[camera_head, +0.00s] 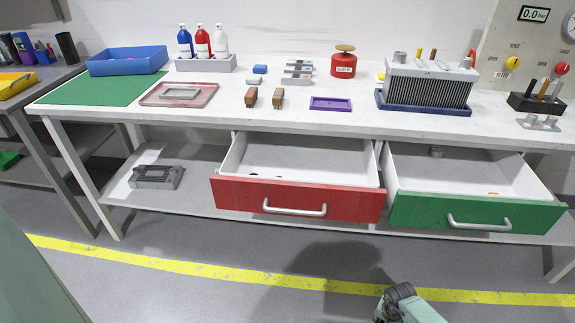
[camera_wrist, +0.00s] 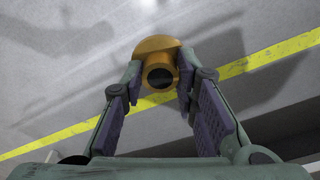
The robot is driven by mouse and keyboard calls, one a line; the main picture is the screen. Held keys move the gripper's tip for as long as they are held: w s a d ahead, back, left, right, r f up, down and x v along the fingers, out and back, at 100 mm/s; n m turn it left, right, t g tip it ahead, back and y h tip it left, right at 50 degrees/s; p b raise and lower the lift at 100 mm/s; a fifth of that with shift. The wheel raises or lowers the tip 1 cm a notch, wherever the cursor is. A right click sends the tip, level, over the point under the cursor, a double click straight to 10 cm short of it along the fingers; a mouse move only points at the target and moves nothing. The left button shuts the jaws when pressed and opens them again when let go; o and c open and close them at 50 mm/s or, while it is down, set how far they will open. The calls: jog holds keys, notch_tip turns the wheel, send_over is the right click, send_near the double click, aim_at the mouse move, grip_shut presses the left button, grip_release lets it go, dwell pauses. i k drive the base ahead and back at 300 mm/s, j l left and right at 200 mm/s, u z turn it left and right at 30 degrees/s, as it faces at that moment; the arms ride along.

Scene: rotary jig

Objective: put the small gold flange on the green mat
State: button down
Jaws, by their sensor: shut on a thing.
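My gripper (camera_wrist: 160,80) is shut on the small gold flange (camera_wrist: 157,47) in the wrist view. The flange shows a round disc and a dark bore, held between the fingertips above the grey floor. In the head view part of my arm shows at the bottom right, in front of the bench; the flange cannot be made out there. The green mat (camera_head: 100,91) lies flat on the left end of the white bench, with a blue tray on or behind its back edge. The front of the mat is bare.
The blue tray (camera_head: 127,60) and a reddish frame plate (camera_head: 179,94) border the mat. An open red drawer (camera_head: 240,191) and an open green drawer (camera_head: 420,210) jut from the bench (camera_head: 215,112). Bottles, a red can and a finned block stand along the back.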

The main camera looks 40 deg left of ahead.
aim_at(92, 92)
jog(key=j+u, duration=0.1)
jog(key=u, duration=0.25)
jog(key=j+u, duration=0.15)
jog(key=u, duration=0.15)
jog(key=j+u, duration=0.1)
jog(key=u, duration=0.25)
jog(key=i+j, duration=0.1)
jog(key=j, duration=0.3)
jog(key=i+j, duration=0.1)
jog(key=j, duration=0.3)
jog(key=i+j, duration=0.15)
jog(key=j, duration=0.3)
jog(key=i+j, duration=0.1)
jog(key=j, duration=0.3)
jog(key=i+j, duration=0.1)
jog(key=j, duration=0.3)
